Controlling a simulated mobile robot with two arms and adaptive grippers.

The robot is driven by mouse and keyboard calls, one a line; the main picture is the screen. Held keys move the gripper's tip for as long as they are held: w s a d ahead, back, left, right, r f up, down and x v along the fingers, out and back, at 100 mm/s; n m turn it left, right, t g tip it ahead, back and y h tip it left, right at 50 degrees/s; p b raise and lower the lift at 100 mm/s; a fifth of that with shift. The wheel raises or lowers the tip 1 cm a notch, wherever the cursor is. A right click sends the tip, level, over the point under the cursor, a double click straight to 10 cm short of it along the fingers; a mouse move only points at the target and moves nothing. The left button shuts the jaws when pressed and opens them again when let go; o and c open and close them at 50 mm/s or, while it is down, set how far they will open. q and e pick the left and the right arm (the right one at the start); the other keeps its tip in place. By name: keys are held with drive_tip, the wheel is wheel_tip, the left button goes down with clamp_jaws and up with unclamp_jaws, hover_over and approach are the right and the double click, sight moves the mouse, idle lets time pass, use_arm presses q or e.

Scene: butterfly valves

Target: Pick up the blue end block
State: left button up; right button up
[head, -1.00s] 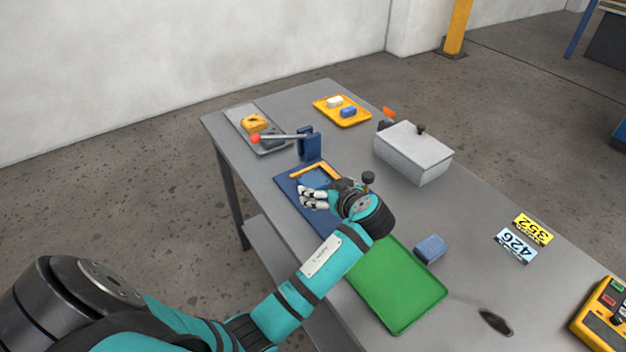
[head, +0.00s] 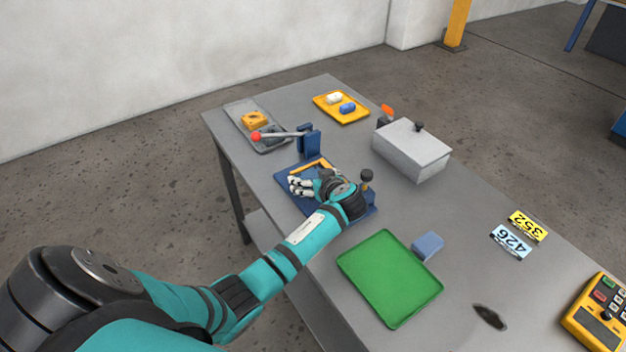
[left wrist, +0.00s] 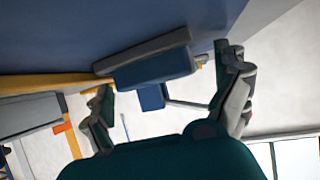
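A small blue block (head: 347,108) lies in the yellow tray (head: 364,118) at the back of the table. A second, blue-grey block (head: 428,245) lies beside the green tray (head: 390,278). I cannot tell which is the end block. My left gripper (head: 299,186) is above the blue fixture plate (head: 370,210), apart from both blocks. In the left wrist view my left gripper (left wrist: 167,105) has its fingers spread, with no object held. Beyond them is a blue and grey part (left wrist: 152,66), apparently of the fixture. My right gripper is not in view.
A grey tray (head: 240,122) holds a yellow part (head: 255,121). A lidded grey box (head: 412,150) stands right of the fixture.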

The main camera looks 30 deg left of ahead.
use_arm(q)
drive_tip(key=c, duration=1.6)
drive_tip(key=shift+r, duration=0.1)
